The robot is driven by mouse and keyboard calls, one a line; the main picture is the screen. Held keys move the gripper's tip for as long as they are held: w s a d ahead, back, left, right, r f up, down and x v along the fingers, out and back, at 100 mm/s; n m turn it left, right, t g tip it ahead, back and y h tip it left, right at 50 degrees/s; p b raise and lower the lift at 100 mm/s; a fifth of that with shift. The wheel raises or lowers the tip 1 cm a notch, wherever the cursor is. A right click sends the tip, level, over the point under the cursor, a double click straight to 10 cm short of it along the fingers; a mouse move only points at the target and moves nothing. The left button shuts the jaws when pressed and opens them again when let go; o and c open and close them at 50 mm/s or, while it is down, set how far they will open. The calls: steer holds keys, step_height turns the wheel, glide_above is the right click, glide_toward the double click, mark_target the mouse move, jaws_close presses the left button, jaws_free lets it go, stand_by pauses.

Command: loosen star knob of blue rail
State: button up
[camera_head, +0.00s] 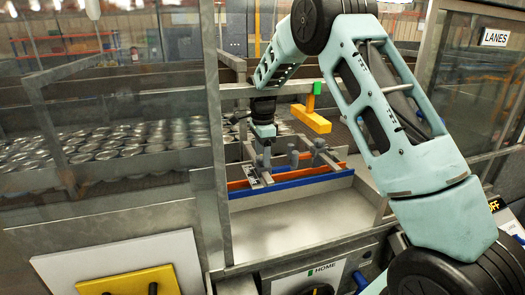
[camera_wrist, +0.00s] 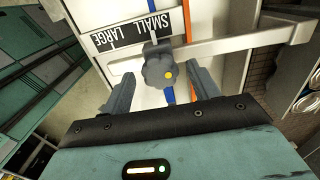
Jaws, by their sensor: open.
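The blue rail (camera_head: 300,184) runs along the near side of the lane in the head view, beside an orange rail (camera_head: 240,184). In the wrist view my gripper (camera_wrist: 160,76) is open, one finger on each side of the knob. Whether the fingers touch it, I cannot tell.
A SMALL/LARGE scale plate (camera_wrist: 123,36) lies beside the knob. More grey knobs (camera_head: 293,157) stand to the right in the head view. A yellow block (camera_head: 311,119) on a post is above them. A metal post (camera_head: 214,130) and glass panels stand left.

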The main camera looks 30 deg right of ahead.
steer(key=shift+f, duration=0.1)
steer(key=c, duration=1)
